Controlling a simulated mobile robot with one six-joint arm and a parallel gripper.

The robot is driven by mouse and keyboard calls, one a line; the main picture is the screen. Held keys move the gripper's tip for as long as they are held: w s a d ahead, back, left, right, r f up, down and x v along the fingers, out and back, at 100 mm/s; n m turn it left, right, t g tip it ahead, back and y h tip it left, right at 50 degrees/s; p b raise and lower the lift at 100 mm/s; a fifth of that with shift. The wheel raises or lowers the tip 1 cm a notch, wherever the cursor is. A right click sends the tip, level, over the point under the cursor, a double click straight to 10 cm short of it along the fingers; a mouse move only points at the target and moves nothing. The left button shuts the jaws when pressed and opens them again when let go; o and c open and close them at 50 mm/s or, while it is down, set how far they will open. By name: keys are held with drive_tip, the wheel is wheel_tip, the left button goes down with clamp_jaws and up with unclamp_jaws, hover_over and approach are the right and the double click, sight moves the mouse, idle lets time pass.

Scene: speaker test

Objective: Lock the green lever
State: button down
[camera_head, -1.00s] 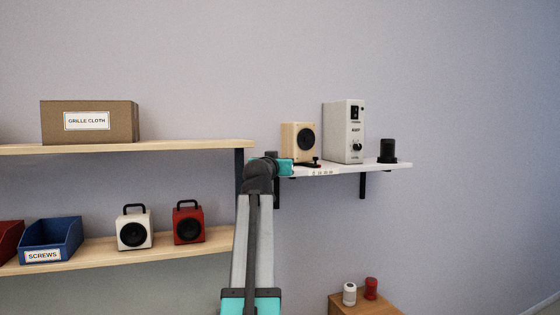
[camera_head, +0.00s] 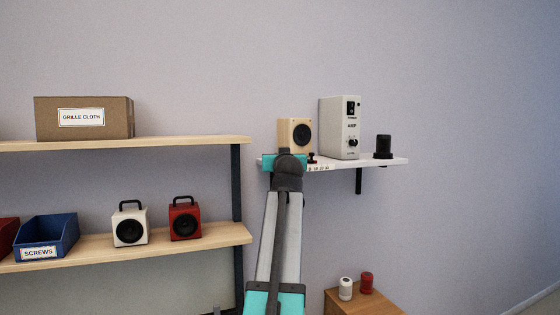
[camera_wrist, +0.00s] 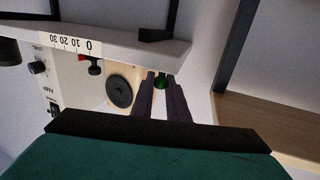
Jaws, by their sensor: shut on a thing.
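The green lever (camera_wrist: 160,82) shows as a small green patch at the left end of the wall shelf in the wrist view, which looks upside down. My gripper (camera_wrist: 161,78) has its two dark fingers on either side of it, shut on it. The lever's full shape and its angle are hidden by the fingers. In the head view my arm covers the lever and the fingers.
The white shelf (camera_head: 385,163) bears a wooden speaker (camera_head: 290,133), a grey amplifier (camera_head: 339,128) and a black cylinder (camera_head: 383,147). A black knob (camera_wrist: 95,67) with a red pointer sits by the printed scale (camera_wrist: 64,44). Wooden shelves (camera_head: 190,243) stand at left.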

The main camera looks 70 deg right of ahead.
drive_tip(key=shift+s+d+f+n+t+y+b, duration=0.15)
drive_tip(key=shift+n+t+y+b, duration=0.2)
drive_tip(key=shift+t+b, duration=0.3)
drive_tip(key=shift+s+d+n+t+y+b, duration=0.15)
drive_tip(key=shift+n+t+b, duration=0.3)
drive_tip(key=shift+b, duration=0.45)
drive_tip(key=shift+s+d+f+n+t+y+b, duration=0.1)
drive_tip(key=shift+s+n+t+y+b, duration=0.15)
drive_tip(key=shift+n+t+b, duration=0.35)
drive_tip(key=shift+r+n+t+y+b, duration=0.2)
drive_tip(key=shift+n+t+y+b, duration=0.35)
drive_tip(key=shift+b, duration=0.8)
drive_tip(key=c, duration=1.7)
unclamp_jaws()
drive_tip(key=shift+s, duration=0.1)
drive_tip(key=shift+a, duration=0.1)
drive_tip(key=b+v, duration=0.3)
drive_tip(key=v, duration=1)
drive_tip(key=shift+s+a, duration=0.2)
drive_tip(key=shift+s, duration=0.15)
